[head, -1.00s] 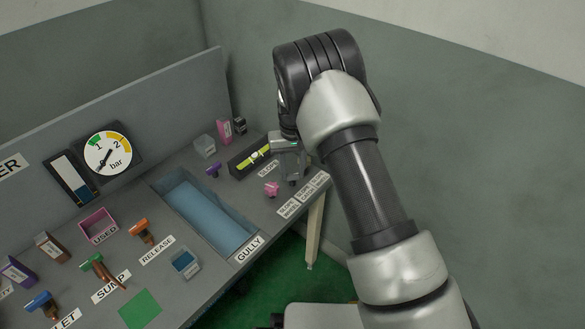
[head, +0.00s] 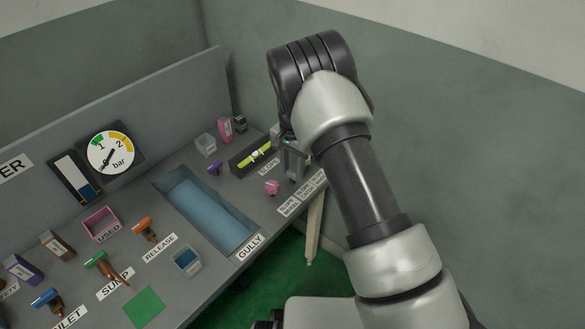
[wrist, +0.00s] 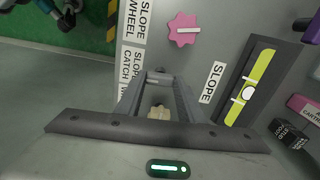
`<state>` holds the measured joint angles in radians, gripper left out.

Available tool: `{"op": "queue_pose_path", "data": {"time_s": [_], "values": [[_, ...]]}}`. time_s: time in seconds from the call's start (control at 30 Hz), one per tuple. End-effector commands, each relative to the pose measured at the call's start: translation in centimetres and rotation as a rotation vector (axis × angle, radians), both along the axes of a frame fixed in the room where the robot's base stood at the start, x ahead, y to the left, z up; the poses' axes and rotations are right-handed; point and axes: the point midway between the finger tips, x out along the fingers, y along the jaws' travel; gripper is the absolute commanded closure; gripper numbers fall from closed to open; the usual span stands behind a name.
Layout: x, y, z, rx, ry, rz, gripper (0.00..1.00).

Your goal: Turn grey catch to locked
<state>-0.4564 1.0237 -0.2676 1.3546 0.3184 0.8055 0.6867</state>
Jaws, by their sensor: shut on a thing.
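My gripper (wrist: 158,82) reaches down to the desk at its right end. In the wrist view its two grey fingers are shut on a small grey piece, which I take to be the grey catch. A pale beige part (wrist: 158,112) shows between the fingers. The fingers hide most of the catch, so its turn angle cannot be read. In the head view my gripper (head: 293,163) stands right of the pink wheel and covers the catch.
The pink wheel (wrist: 184,30) sits close by; it also shows in the head view (head: 272,187). A level with a yellow-green strip (wrist: 252,85) lies to the right, beside the SLOPE label (wrist: 212,82). White labels (wrist: 133,45) lie left of the gripper, near the desk edge.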

Motion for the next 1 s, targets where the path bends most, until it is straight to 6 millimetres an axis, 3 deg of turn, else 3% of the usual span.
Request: {"op": "queue_pose_path", "data": {"time_s": [0.73, 0.77, 0.8, 0.87, 1.0], "values": [[0.08, 0.02, 0.08, 0.001, -0.002, -0.084, 0.88], [0.08, 0.02, 0.08, 0.001, -0.002, -0.084, 0.61], [0.08, 0.02, 0.08, 0.001, -0.002, -0.084, 0.54], [0.06, 0.02, 0.07, 0.001, -0.002, -0.083, 0.47], [0.04, 0.01, 0.04, 0.001, -0.001, -0.082, 0.47]]}}
